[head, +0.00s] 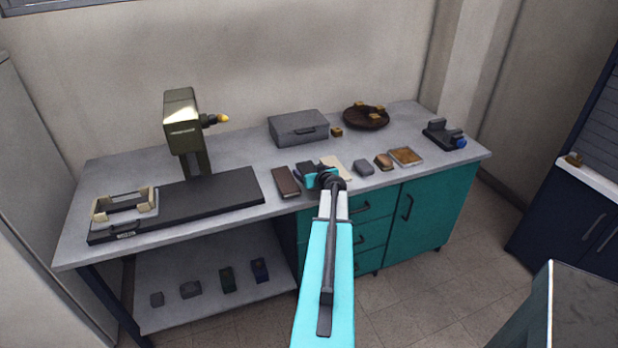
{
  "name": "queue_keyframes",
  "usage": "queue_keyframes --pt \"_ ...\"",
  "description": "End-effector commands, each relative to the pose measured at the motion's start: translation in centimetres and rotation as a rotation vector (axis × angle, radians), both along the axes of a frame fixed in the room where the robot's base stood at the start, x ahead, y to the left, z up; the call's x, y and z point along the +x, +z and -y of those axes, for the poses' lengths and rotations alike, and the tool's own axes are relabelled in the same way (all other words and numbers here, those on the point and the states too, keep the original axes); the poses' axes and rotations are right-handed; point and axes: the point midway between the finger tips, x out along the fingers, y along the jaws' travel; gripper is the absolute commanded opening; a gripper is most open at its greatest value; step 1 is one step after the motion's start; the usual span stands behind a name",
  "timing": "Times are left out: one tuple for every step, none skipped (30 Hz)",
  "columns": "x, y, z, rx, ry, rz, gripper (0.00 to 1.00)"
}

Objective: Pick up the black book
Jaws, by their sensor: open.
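My gripper (312,178) is at the front edge of the grey workbench (235,160), over a row of small flat items. It is open, and nothing shows held in it. A dark, nearly black flat item that looks like the black book (306,167) lies at or just behind the gripper, partly hidden by it. I cannot tell whether they touch. A dark brown book (286,182) lies just left of the gripper. A cream book (337,168) lies just right of it.
A grey case (298,128) stands behind the row. A round brown tray (366,118) is at the back right. A grey block (364,167) and a shallow tan tray (405,156) lie to the right. An olive machine (182,125) and a long black base (215,197) fill the left.

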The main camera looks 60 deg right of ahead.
Motion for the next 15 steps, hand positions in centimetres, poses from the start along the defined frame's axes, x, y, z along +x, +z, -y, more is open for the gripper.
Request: queue_keyframes --pt "-0.02 0.00 0.01 0.000 0.000 0.000 0.77" --pt "-0.02 0.01 0.01 0.000 0.000 0.000 0.77" --pt "-0.03 0.01 0.01 0.000 0.000 0.000 0.77" --pt "-0.04 0.01 0.02 0.000 0.000 0.000 0.77" --pt "-0.04 0.01 0.02 0.000 0.000 0.000 0.73" --pt "-0.04 0.01 0.02 0.000 0.000 0.000 0.66" --pt "-0.04 0.01 0.03 0.000 0.000 0.000 0.61" --pt "-0.04 0.02 0.03 0.000 -0.001 0.000 0.56" --pt "-0.05 0.02 0.04 0.000 -0.001 0.000 0.50" --pt "-0.05 0.01 0.04 0.000 -0.001 0.000 0.45" --pt "-0.05 0.01 0.04 0.000 -0.001 0.000 0.39" --pt "-0.05 0.01 0.04 0.000 -0.001 0.000 0.33" --pt "-0.05 0.01 0.04 0.000 -0.001 0.000 0.28" --pt "-0.05 0.04 0.05 0.000 -0.001 0.000 0.28" --pt "-0.05 0.04 0.05 0.000 -0.001 0.000 0.28"
